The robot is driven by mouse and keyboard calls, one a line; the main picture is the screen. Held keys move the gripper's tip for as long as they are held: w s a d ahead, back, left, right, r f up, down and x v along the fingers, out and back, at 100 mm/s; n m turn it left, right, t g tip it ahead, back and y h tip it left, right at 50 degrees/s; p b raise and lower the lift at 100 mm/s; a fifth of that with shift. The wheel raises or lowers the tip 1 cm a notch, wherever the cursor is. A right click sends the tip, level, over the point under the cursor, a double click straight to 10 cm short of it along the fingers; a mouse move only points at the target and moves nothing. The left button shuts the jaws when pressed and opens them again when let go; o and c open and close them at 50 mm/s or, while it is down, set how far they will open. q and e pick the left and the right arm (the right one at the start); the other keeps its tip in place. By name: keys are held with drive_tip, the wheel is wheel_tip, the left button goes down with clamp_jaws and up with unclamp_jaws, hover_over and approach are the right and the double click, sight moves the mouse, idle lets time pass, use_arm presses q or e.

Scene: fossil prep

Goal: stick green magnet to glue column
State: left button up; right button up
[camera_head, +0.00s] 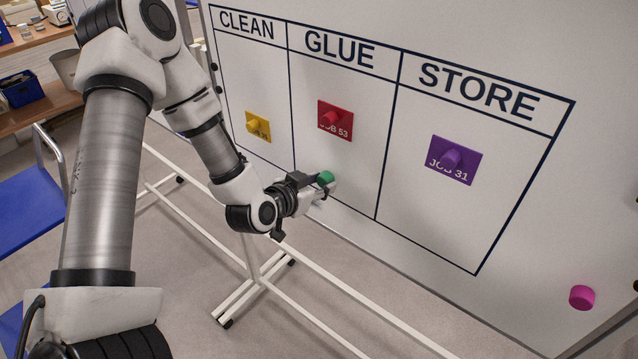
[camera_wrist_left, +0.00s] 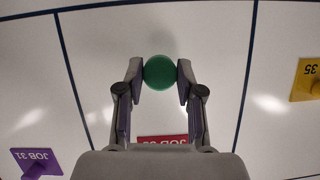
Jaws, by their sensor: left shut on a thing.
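The green magnet (camera_head: 326,177) is a round knob held between the fingers of my left gripper (camera_head: 324,186). In the left wrist view the green magnet (camera_wrist_left: 160,72) sits between the two fingertips (camera_wrist_left: 161,75), with the whiteboard behind it. It is in front of the lower part of the GLUE column (camera_head: 341,62), below the red JOB 53 card (camera_head: 345,109). I cannot tell whether the magnet touches the board. My right gripper is not in view.
A yellow card (camera_head: 258,127) is in the CLEAN column and a purple JOB 31 card (camera_head: 453,160) is in STORE, each under a magnet. A pink magnet (camera_head: 582,297) is at the board's lower right. A blue chair (camera_head: 30,208) stands at left.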

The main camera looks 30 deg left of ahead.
use_arm(q)
drive_tip(key=shift+w, duration=0.75)
idle(0.4)
drive_tip(key=o, duration=0.9)
drive_tip(key=shift+s, duration=0.1)
drive_tip(key=s+p, duration=0.1)
drive_tip(key=s, duration=0.2)
drive_tip(key=s+p, duration=0.1)
drive_tip(key=s, duration=0.2)
drive_tip(key=shift+s+a, duration=0.2)
drive_tip(key=shift+s, duration=0.2)
